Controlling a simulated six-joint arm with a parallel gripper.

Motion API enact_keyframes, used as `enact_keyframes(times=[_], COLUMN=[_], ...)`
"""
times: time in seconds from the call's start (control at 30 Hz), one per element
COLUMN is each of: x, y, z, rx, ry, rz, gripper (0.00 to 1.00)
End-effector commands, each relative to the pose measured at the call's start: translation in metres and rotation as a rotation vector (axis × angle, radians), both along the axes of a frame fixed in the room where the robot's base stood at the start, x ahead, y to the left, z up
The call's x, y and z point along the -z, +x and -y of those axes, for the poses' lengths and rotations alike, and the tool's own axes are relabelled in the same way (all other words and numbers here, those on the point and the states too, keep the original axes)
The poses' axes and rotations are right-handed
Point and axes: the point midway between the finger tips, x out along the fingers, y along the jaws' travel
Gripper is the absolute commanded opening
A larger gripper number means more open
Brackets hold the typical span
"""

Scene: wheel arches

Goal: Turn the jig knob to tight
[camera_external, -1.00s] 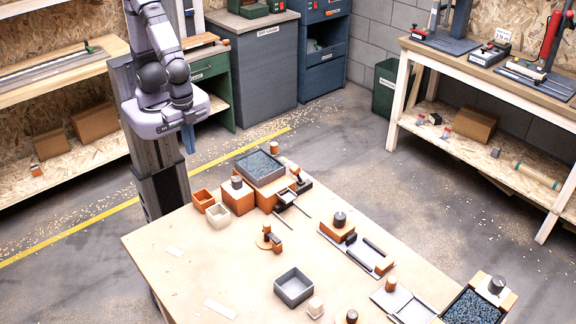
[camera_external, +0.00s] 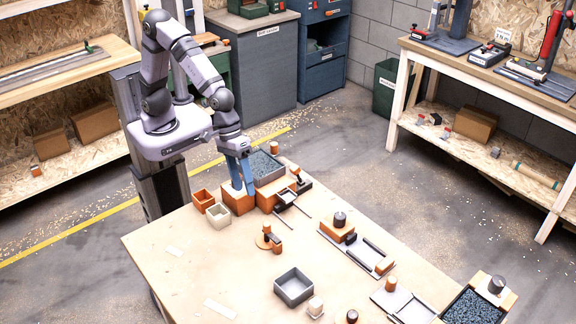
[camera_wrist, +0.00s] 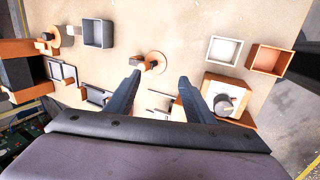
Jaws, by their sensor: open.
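Several knobs stand on the workbench (camera_external: 190,262), and I cannot tell for sure which is the jig knob. A dark round knob sits on an orange block (camera_external: 235,203) near my arm. My gripper hides it in the external view; in the wrist view, the grey knob (camera_wrist: 224,104) sits right beside one finger. Another dark knob (camera_external: 340,218) stands on an orange block with rails. A third (camera_external: 497,284) is at the bench's front right corner. My gripper (camera_external: 243,190) is open, its blue fingers pointing down by the orange block. The wrist view shows the fingers apart (camera_wrist: 160,77) and empty.
An orange bin (camera_external: 203,200) and a pale bin (camera_external: 218,216) stand left of the block. A grey tray of dark bits (camera_external: 268,182) stands behind. A round orange fixture (camera_external: 268,240) and a grey box (camera_external: 294,288) are mid-bench. The left bench surface is mostly clear.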

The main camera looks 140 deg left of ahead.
Motion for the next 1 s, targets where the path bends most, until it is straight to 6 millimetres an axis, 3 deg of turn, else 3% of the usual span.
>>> enact_keyframes(times=[0.03, 0.2, 0.4, 0.5, 0.7, 1.0], x=[0.017, 0.036, 0.054, 0.061, 0.065, 0.065], y=[0.018, 0.075, 0.125, 0.140, 0.156, 0.161], z=[-0.014, -0.063, -0.126, -0.154, -0.188, -0.196], rx=[-0.143, -0.646, -1.168, -1.362, -1.591, -1.647], ry=[-0.047, -0.246, -0.513, -0.632, -0.795, -0.839], rz=[0.029, 0.147, 0.284, 0.340, 0.411, 0.427], gripper=[0.49, 0.49, 0.49, 0.49, 0.49, 0.49])
